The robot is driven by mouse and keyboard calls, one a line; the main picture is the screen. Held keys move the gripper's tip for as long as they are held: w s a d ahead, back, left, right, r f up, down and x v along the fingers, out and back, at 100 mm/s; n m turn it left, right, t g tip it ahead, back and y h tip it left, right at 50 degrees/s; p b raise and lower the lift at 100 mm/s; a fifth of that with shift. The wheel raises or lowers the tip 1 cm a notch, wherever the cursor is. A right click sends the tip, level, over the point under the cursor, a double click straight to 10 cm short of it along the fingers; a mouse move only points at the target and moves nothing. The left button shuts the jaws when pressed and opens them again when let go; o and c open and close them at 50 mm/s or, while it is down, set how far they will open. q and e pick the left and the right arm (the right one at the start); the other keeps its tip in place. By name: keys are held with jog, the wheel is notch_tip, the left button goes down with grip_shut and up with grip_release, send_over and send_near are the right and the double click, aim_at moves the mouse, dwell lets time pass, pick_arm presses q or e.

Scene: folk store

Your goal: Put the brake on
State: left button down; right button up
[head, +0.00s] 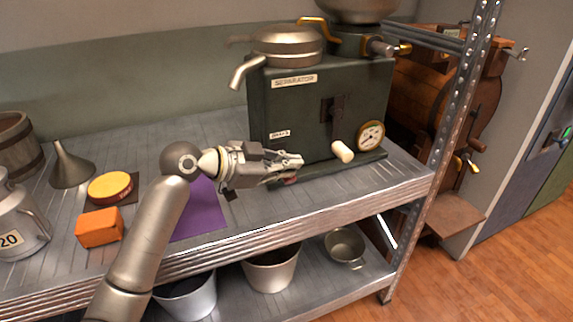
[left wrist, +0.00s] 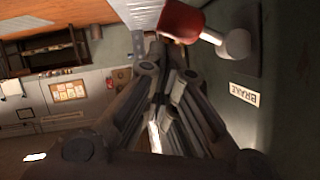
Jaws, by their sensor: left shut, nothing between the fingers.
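The dark green separator (head: 300,110) stands on the metal shelf, with a name label and a small lower label on its front. In the left wrist view the label (left wrist: 244,93) reads BRAKE. Beside it is a brake lever with a grey knob-like pivot (left wrist: 235,43) and a red grip (left wrist: 180,20). In the head view only a bit of red (head: 291,181) shows under my fingers. My left gripper (head: 298,161) is shut and empty, in front of the separator's lower left front. In the left wrist view its fingertips (left wrist: 158,62) are close to the red grip; contact is unclear.
A crank with a cream knob (head: 342,152) and a round gauge (head: 370,135) are on the separator's front, right of my gripper. A purple sheet (head: 200,212), orange block (head: 99,228) and funnel (head: 71,167) are left. A metal post (head: 455,130) bounds the right.

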pick_arm(q)
jog(key=shift+s+f+m, duration=0.1)
jog(key=shift+f+m, duration=0.15)
jog(key=shift+m, duration=0.05)
dwell(0.5)
jog(key=v, duration=1.2)
jog(key=shift+s+f, duration=0.15)
jog(key=shift+s, duration=0.05)
